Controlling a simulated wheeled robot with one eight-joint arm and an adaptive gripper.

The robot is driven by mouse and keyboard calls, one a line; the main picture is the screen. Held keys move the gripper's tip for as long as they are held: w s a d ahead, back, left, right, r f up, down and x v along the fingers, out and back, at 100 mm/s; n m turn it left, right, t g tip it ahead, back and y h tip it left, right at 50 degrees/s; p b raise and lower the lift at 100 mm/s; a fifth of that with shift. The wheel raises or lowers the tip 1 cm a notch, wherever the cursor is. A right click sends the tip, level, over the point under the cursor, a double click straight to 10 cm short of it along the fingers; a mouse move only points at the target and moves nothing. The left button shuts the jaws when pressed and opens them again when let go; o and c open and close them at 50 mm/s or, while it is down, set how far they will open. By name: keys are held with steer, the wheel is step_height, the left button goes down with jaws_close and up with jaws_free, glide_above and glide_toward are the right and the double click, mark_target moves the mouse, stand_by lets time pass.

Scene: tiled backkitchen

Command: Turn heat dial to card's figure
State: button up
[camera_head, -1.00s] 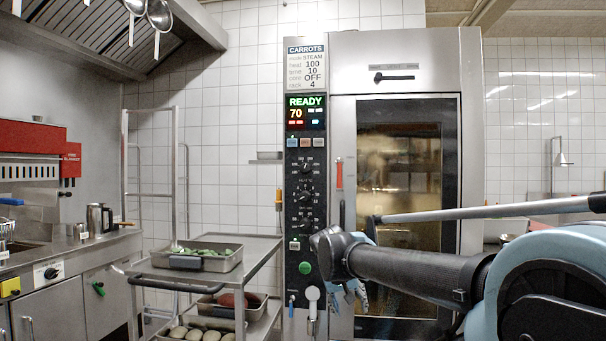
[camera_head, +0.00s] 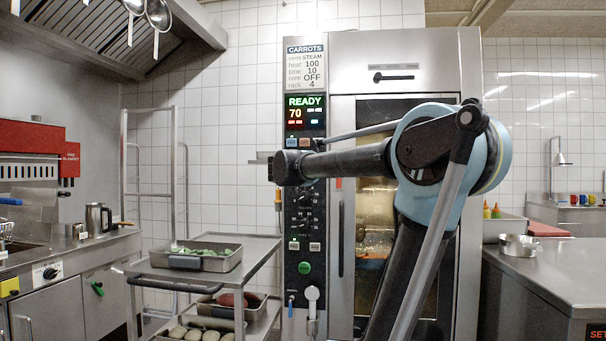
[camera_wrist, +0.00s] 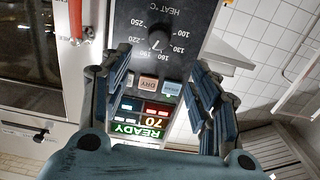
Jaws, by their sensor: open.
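The card (camera_head: 305,67) at the top of the oven's panel reads CARROTS, mode STEAM, heat 100, time 10, core OFF, rack 4. The black heat dial (camera_wrist: 158,38), labelled HEAT °C, shows upside down in the wrist view. Its white mark points down in the picture, seemingly near the 160 label. In the head view my arm hides this dial. My gripper (camera_wrist: 155,62) is open and empty, its blue-grey fingers apart on either side of the panel strip, with the dial beyond and between their tips. The display (camera_head: 305,112) reads READY and 70.
Coloured buttons (camera_wrist: 148,84) sit between display and dial. Lower dials (camera_head: 304,222) and a green button (camera_head: 304,268) are on the same panel. The glass oven door (camera_head: 375,220) is to the right. A trolley (camera_head: 262,245) with food pans stands left.

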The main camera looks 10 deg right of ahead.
steer(key=x, duration=1.6)
steer(key=shift+d+f, duration=0.1)
steer(key=c, duration=1)
